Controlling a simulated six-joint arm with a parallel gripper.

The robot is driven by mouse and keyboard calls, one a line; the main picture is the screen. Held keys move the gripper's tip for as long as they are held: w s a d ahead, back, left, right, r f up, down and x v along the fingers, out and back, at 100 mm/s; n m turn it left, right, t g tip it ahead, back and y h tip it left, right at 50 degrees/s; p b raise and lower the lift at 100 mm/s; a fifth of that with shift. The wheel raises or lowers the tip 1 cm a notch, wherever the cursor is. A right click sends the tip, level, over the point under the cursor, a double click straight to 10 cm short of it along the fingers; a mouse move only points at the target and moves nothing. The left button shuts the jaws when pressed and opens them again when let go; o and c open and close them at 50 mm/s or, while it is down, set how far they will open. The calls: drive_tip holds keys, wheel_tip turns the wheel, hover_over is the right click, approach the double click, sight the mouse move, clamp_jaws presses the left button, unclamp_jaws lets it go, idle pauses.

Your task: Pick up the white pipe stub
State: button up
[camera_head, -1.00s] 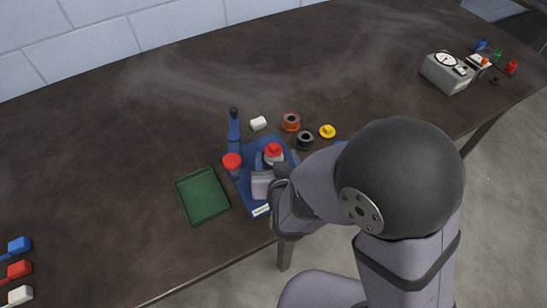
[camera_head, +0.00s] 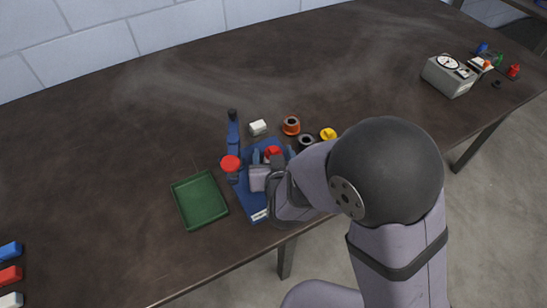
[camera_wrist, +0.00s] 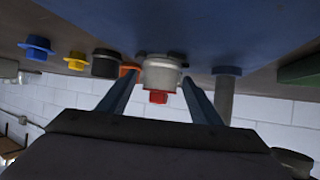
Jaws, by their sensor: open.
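The white pipe stub (camera_head: 258,127) lies on the dark table just behind the blue fixture base (camera_head: 252,203) in the head view. I cannot make it out with certainty in the wrist view. My gripper (camera_head: 272,158) is over the blue base, nearer the table's front edge than the stub. The wrist view shows its two blue fingers (camera_wrist: 158,77) open. A pale grey cylinder (camera_wrist: 162,75) with a red piece (camera_wrist: 158,97) stands in line between them, and no contact can be made out. The red piece (camera_head: 273,152) also shows in the head view.
A red-topped post (camera_head: 230,163) and a dark blue upright (camera_head: 233,135) stand left of my gripper. A green tray (camera_head: 200,200) is at left. Orange (camera_head: 291,125), black (camera_head: 306,141) and yellow (camera_head: 328,133) parts stand right of the stub. The table behind is clear.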

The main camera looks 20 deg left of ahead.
drive_tip(key=shift+c, duration=0.7)
drive_tip(key=c, duration=1)
drive_tip(key=shift+r, duration=0.1)
wheel_tip(320, 180, up, 10)
drive_tip(key=shift+f+p, duration=0.1)
drive_tip(key=shift+p, duration=0.95)
